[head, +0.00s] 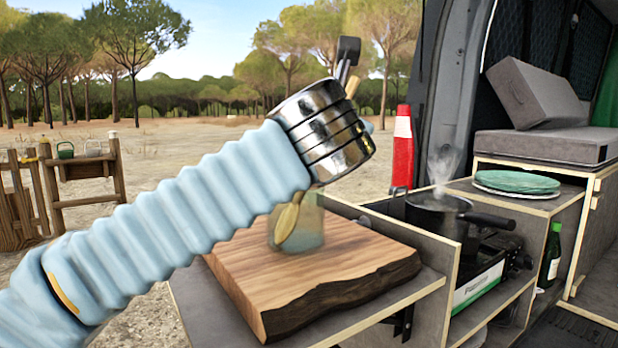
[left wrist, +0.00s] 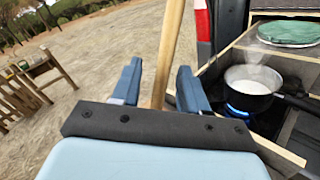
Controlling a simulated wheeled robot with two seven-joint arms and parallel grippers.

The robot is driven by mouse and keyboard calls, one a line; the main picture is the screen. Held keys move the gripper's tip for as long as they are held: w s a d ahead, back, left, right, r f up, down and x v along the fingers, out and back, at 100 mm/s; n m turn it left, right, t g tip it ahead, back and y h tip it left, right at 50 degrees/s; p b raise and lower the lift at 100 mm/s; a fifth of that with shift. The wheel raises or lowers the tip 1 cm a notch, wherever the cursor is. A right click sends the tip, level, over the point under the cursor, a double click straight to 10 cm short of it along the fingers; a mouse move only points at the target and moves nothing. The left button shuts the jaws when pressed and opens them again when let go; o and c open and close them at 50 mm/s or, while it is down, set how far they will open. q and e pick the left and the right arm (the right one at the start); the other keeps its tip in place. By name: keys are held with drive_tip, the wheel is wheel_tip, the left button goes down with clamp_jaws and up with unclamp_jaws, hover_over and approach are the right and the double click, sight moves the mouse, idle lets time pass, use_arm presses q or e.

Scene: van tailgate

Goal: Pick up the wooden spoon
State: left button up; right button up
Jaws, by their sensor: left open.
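The wooden spoon (head: 288,222) stands tilted in a glass jar (head: 312,232) on the wooden board, its bowl end down in the jar. My left arm hides the middle of the spoon in the head view. A piece of its handle (head: 352,87) shows beside my left gripper (head: 347,62). In the left wrist view the handle (left wrist: 169,48) rises between the two open fingers of my left gripper (left wrist: 158,80), with visible gaps on either side. My right gripper is in neither view.
The thick wooden board (head: 340,300) lies on the grey counter. To the right, a steaming pot (head: 436,218) sits on a stove; the left wrist view shows its blue flame (left wrist: 236,111). A wooden rack stands left.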

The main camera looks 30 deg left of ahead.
use_arm(q)
drive_tip(key=shift+x, duration=0.85)
clamp_jaws()
